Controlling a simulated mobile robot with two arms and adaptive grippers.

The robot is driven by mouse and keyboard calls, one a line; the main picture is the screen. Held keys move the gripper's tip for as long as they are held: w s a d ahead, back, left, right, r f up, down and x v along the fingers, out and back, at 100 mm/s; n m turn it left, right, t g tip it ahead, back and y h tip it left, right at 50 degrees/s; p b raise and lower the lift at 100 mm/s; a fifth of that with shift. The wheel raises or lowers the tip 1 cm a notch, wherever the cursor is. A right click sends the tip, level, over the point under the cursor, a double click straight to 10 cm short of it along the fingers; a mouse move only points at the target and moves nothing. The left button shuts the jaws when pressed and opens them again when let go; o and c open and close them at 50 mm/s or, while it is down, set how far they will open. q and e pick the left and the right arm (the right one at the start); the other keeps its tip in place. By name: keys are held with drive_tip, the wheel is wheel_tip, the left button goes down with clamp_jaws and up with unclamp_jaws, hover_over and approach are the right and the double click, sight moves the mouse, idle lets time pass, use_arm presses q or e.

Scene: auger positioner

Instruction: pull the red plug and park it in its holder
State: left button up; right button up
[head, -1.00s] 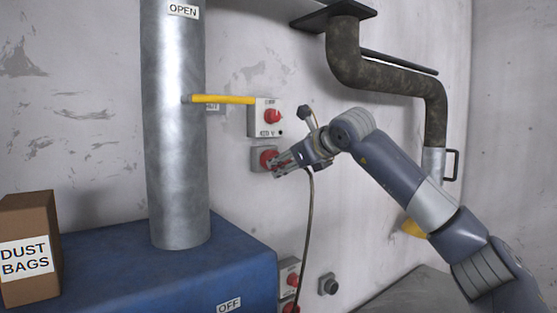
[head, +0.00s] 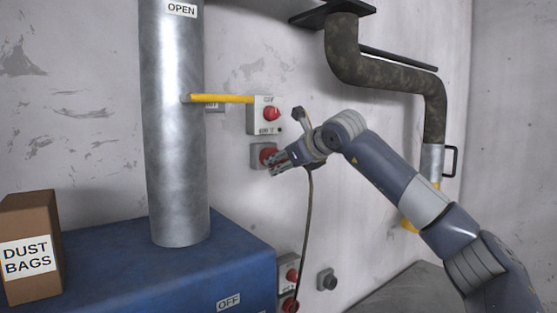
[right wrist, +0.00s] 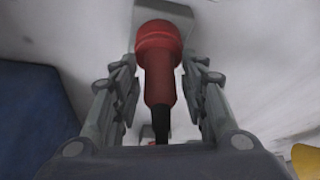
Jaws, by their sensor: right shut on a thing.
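The red plug (right wrist: 160,75) sits at a grey socket box on the wall, which shows in the head view (head: 257,163). In the right wrist view its wide red end meets the grey box and a dark cable leaves its narrow end. My right gripper (head: 273,164) is shut on the plug, with a finger on each side in the right wrist view (right wrist: 160,85). The fingers hide part of the plug in the head view. A small grey fixture with a dark round front (head: 327,283) is low on the wall; I cannot tell if it is the holder. My left gripper is not in view.
A switch box with a red knob (head: 271,114) is just above the socket. A metal duct with a yellow lever (head: 222,98) stands left, on a blue cabinet (head: 110,260) with a dust bags box (head: 28,245). A cable (head: 304,235) hangs below my gripper.

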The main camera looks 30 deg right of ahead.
drive_tip(key=c, duration=0.4)
drive_tip(key=shift+s, duration=0.15)
drive_tip(key=shift+s+b, duration=0.15)
drive_tip(key=shift+b, duration=0.2)
drive_tip(key=shift+s+r+b, duration=0.1)
drive_tip(key=shift+s+b, duration=0.25)
drive_tip(key=shift+s, duration=0.45)
drive_tip(key=shift+s+d, duration=0.1)
drive_tip(key=shift+s, duration=0.05)
drive_tip(key=shift+s+b, duration=0.15)
drive_tip(key=shift+b, duration=0.15)
drive_tip(key=shift+s+b, duration=0.4)
drive_tip(key=shift+s, duration=0.4)
drive_tip(key=shift+s, duration=0.35)
